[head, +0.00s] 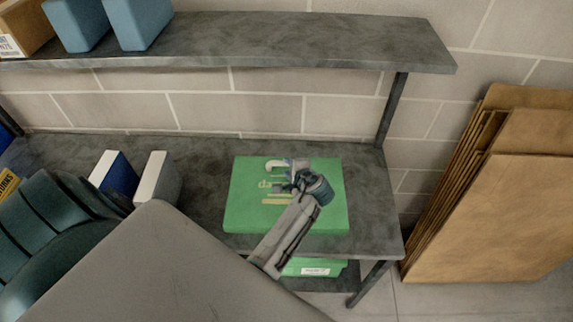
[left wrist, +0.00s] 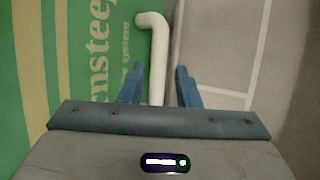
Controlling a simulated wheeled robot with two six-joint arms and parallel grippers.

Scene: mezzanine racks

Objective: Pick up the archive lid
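The green archive lid (head: 240,205) lies on the grey shelf, with pale printed lettering on its top. In the left wrist view its green face (left wrist: 50,60) fills the left side. A cream bent bar (left wrist: 157,50) runs by its edge; I cannot tell whether it is fixed to the lid. My left gripper (head: 292,168) is over the far part of the lid and hides some of it. In the left wrist view its blue fingers (left wrist: 158,82) are apart, one on each side of the bar, with narrow gaps showing. My right gripper is not in view.
A green box with a white label (head: 315,271) sits below the shelf's front edge. Blue and white binders (head: 157,178) stand to the left. An upper shelf (head: 300,40) overhangs at the back. Flattened cardboard (head: 490,215) leans at the right. The shelf right of the lid is clear.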

